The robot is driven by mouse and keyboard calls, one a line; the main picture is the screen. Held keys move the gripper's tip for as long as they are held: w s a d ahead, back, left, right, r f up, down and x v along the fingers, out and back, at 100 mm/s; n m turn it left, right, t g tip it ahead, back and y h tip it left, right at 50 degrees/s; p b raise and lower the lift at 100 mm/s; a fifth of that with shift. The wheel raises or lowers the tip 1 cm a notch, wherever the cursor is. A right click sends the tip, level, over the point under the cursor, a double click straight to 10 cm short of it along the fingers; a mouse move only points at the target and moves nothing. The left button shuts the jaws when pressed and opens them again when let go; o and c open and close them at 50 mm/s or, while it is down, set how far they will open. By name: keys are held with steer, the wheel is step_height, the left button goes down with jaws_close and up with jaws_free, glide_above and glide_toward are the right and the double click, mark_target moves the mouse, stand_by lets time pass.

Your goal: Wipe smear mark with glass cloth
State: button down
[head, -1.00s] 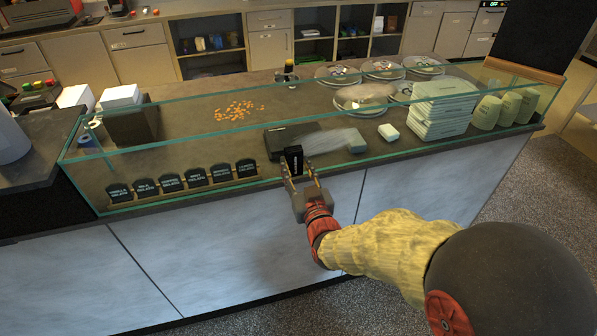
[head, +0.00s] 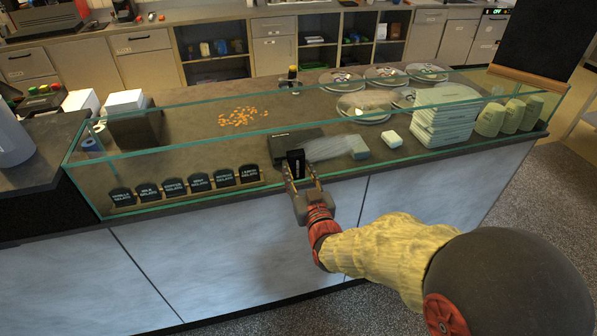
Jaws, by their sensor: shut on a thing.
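My gripper (head: 300,174) is at the front of the glass case, low near its front edge. It is shut on a small black item (head: 295,162) with a pale marking. I cannot tell whether this is the glass cloth, or whether it touches the glass. A pale, whitish smear mark (head: 328,147) shows on the front glass (head: 225,158), just right of the held item and apart from it. A grey-blue block (head: 358,149) shows behind the glass at the smear's right end.
A flat dark box (head: 292,141) lies behind the held item. Several black flavour signs (head: 199,181) stand at left. A small pale block (head: 392,139), stacked containers (head: 440,118) and plates (head: 362,107) are at right. Orange bits (head: 237,116) lie on the counter. The glass's top edge runs across.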

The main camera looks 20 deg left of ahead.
mark_target(326, 153)
steer(key=shift+w+a+b, duration=0.35)
steer(key=shift+w+a, duration=0.05)
steer(key=shift+w, duration=0.2)
steer(key=shift+w+d, duration=0.1)
stand_by(0.3)
steer(key=d, duration=0.1)
steer(key=w+d+b, duration=0.1)
steer(key=d, duration=0.1)
steer(key=shift+w, duration=0.15)
stand_by(0.5)
steer(key=shift+w+d+b, duration=0.85)
steer(key=shift+w+d, duration=0.2)
steer(key=shift+d, duration=0.3)
steer(key=shift+d, duration=0.1)
steer(key=shift+w+d+r+b, duration=0.1)
steer(key=shift+w+d+b, duration=0.15)
steer(key=shift+w+d, duration=0.3)
steer(key=shift+w+d+b, duration=0.2)
steer(key=shift+w+d, duration=0.1)
steer(key=shift+d, duration=0.35)
